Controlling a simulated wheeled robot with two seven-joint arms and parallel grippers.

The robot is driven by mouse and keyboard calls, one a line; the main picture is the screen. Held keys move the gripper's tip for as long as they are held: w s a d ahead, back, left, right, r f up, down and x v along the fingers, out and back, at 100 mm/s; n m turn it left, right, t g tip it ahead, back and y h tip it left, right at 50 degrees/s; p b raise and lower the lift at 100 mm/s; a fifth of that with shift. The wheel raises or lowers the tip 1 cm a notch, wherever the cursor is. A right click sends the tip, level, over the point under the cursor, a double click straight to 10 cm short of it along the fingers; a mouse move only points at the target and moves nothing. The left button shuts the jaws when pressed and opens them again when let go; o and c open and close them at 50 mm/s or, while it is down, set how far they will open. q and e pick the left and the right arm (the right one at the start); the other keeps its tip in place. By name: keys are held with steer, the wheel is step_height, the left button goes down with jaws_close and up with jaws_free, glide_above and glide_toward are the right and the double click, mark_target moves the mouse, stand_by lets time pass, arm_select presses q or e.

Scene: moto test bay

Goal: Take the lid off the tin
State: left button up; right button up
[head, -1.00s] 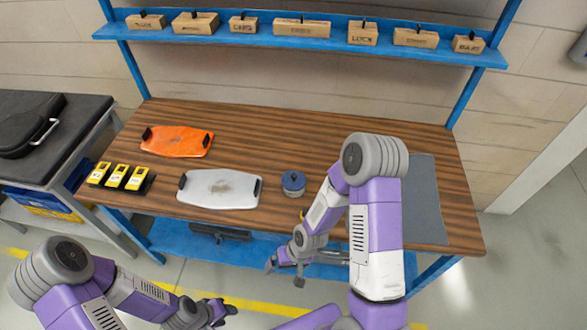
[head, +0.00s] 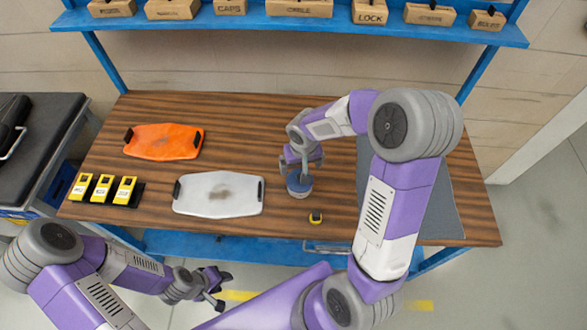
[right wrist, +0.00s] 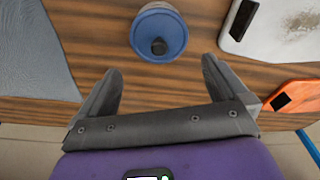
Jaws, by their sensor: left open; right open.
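The tin (head: 299,190) stands upright on the wooden bench, right of the white panel, with its blue lid on. My left gripper (head: 216,287) is open and empty, in front of the bench's front edge.
A white panel (head: 205,206) and an orange panel (head: 160,143) lie left of the tin. Several yellow units (head: 102,187) stand at the left edge. A grey mat (head: 447,205) is at right.

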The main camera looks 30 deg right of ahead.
step_height(320, 180, down, 6)
steer(key=shift+r+b, duration=0.1)
steer(key=shift+b, duration=0.45)
steer(key=shift+w+f, duration=0.15)
steer(key=shift+f, duration=0.3)
